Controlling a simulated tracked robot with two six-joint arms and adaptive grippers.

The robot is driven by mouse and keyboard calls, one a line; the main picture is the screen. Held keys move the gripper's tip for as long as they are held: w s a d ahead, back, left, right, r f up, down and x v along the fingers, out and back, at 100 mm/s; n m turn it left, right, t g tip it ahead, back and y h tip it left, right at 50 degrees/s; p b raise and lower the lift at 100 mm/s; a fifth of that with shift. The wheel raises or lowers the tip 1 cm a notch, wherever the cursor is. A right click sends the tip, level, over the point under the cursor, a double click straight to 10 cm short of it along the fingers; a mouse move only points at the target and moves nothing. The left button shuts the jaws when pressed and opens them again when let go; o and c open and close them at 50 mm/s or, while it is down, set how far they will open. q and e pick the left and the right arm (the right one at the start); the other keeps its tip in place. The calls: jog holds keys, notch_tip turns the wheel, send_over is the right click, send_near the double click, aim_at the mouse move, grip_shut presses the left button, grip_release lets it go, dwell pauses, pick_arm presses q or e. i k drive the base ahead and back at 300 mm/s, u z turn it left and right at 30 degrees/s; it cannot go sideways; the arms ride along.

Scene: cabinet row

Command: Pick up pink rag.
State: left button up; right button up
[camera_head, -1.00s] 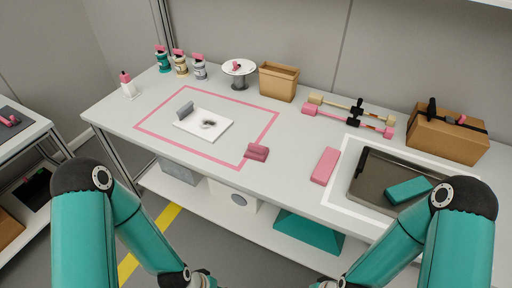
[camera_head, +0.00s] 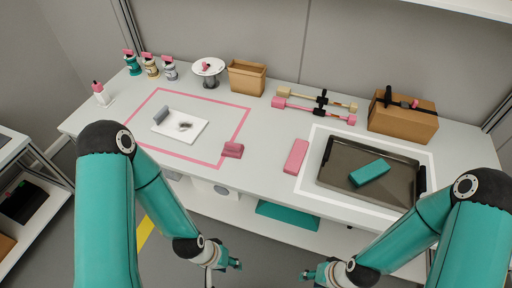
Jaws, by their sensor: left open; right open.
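A dusky pink folded piece (camera_head: 233,150), which looks like the pink rag, lies on the table at the right edge of the pink outlined square. A lighter pink flat block (camera_head: 296,157) lies to its right, beside the white outline. My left gripper (camera_head: 223,268) is open and empty, low in front of the table and below the dusky pink piece in the picture. My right gripper (camera_head: 314,278) is open and empty at the bottom edge, partly cut off. Neither gripper touches anything on the table.
A white tile (camera_head: 188,131) with a dark smudge and a grey piece (camera_head: 160,116) lies inside the pink square. A dark tray (camera_head: 335,176) holds a teal block (camera_head: 369,173). Jars, cardboard boxes and pink-ended bars line the back. The table's front centre is clear.

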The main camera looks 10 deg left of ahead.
aim_at(232, 149)
jog(key=u, duration=1.5)
jog(key=i, duration=0.1)
jog(key=z, duration=2.4)
jog(key=i, duration=0.2)
jog(key=z, duration=1.7)
jog(key=i, duration=0.15)
jog(key=z, duration=1.45)
jog(key=k, duration=1.45)
jog(key=u, duration=0.75)
jog(key=k, duration=0.95)
jog(key=u, duration=0.5)
